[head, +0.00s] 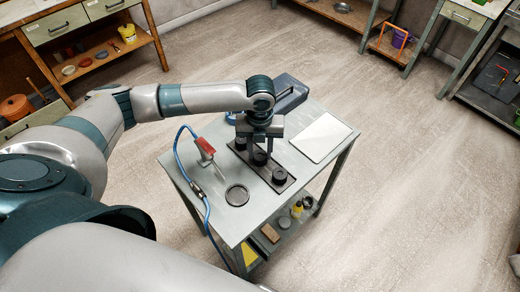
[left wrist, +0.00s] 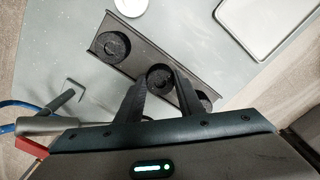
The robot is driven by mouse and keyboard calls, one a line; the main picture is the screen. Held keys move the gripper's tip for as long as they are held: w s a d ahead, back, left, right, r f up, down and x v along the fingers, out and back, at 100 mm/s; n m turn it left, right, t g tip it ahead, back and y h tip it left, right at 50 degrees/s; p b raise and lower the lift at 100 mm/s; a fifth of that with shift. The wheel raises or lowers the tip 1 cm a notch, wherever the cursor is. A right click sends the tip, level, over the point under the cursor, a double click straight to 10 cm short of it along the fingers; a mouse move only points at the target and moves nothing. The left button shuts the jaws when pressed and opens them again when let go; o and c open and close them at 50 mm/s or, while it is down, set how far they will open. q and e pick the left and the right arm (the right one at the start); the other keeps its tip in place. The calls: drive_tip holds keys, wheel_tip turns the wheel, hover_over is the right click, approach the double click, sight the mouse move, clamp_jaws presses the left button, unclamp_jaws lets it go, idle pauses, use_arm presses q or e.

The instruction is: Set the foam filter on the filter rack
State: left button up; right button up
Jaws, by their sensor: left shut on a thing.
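The filter rack (head: 268,166) is a long dark strip on the grey table, also seen in the left wrist view (left wrist: 139,64). Several round black pieces line up along it. The near one (head: 280,176) stands clear of my fingers. My left gripper (head: 259,146) points down over the rack, shut on the middle black round piece, which looks like the foam filter (left wrist: 160,76). It shows between the fingertips in the left wrist view. I cannot tell whether it touches the rack. Another black round piece (left wrist: 205,99) is partly hidden behind a finger. My right gripper is not in view.
A white flat tray (head: 322,137) lies right of the rack. A round dark-rimmed dish (head: 237,195) sits nearer to me. A red-handled tool (head: 205,148) with a blue hose stands on the left. A dark blue-grey case (head: 290,92) is at the back.

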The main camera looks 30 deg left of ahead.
sight(260, 154)
use_arm(q)
drive_tip(key=o, duration=1)
drive_tip(key=shift+c, duration=0.2)
drive_tip(key=shift+o, duration=0.3)
drive_tip(key=shift+r, duration=0.15)
drive_tip(key=shift+r, duration=0.55)
wheel_tip(260, 154, up, 11)
drive_tip(key=b, duration=0.3)
